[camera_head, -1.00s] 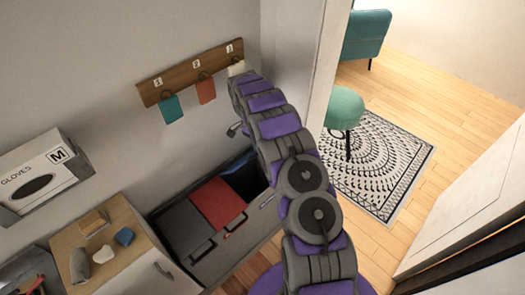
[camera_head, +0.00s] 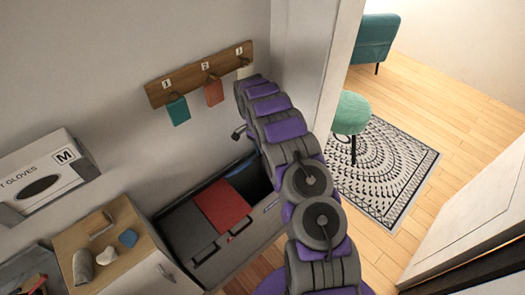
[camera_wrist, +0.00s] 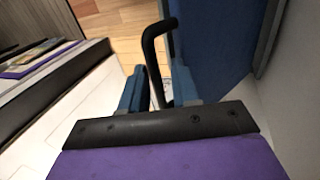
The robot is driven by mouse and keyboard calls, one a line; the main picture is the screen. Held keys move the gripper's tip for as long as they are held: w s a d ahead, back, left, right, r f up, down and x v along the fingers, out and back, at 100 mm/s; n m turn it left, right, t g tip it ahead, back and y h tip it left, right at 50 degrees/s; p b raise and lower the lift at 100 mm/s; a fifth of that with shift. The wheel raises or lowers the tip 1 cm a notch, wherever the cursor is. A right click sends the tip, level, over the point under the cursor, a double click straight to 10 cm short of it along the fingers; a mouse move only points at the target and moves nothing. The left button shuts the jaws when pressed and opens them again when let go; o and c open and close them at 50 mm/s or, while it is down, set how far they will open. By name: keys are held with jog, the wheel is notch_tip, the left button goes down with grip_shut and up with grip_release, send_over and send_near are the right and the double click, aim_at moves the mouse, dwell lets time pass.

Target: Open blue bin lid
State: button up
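The blue bin lid (camera_wrist: 215,40) fills the upper right of the wrist view, with its black bar handle (camera_wrist: 152,60) standing out from it. In the head view, the blue lid (camera_head: 240,166) shows as a small strip raised near the wall, above a dark opening at the right end of the bin unit. My gripper (camera_wrist: 158,92) has its two fingers apart, with the lower part of the handle between them. A gap shows beside the handle; whether a finger touches it I cannot tell.
The bin unit (camera_head: 252,232) also has a grey lid (camera_head: 185,232) and a red lid (camera_head: 222,204), both down. A wooden rack (camera_head: 199,75) with hanging tags is above. A small cabinet (camera_head: 152,276) stands left; a door frame is right.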

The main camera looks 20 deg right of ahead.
dwell(0.3)
jog(key=r, duration=0.2)
jog(key=s+r+p, duration=0.1)
jog(key=shift+r, duration=0.35)
jog(key=s+a+r+p, duration=0.1)
jog(key=s+a+p, duration=0.1)
jog(key=s, duration=1.2)
jog(key=shift+s+a+p, duration=0.4)
jog(key=shift+a, duration=0.15)
jog(key=shift+r, duration=0.1)
jog(key=shift+c, duration=0.5)
